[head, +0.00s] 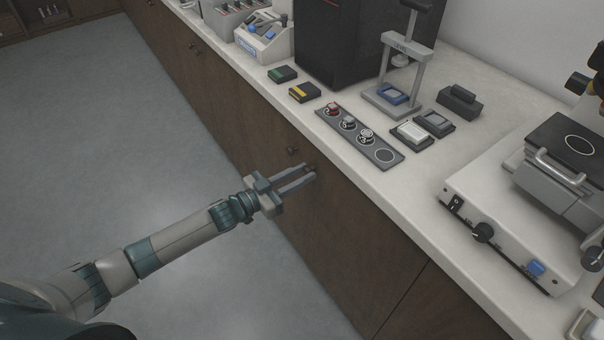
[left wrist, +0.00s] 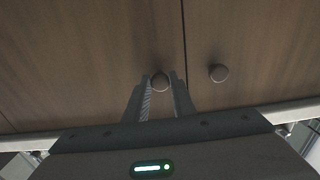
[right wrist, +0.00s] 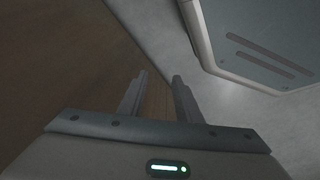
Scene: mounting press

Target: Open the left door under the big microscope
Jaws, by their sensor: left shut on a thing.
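My left gripper (head: 308,173) is shut on a round dark knob (left wrist: 160,83) of a brown wooden cabinet door (head: 345,225) under the counter. In the head view this is the right-hand one of two neighbouring knobs. The door looks flush with the cabinet front. In the left wrist view a dark seam runs between this knob and the other one. A microscope (head: 580,140) shows in part on the counter at the right edge of the head view. My right gripper (right wrist: 159,76) is open and empty, seen only in its wrist view.
The other knob (head: 292,151) sits close beside my left gripper, and also shows in the left wrist view (left wrist: 218,73). The pale counter (head: 425,185) overhangs the doors and carries a press (head: 400,75) and a knob panel (head: 358,136). The grey floor (head: 130,150) is clear.

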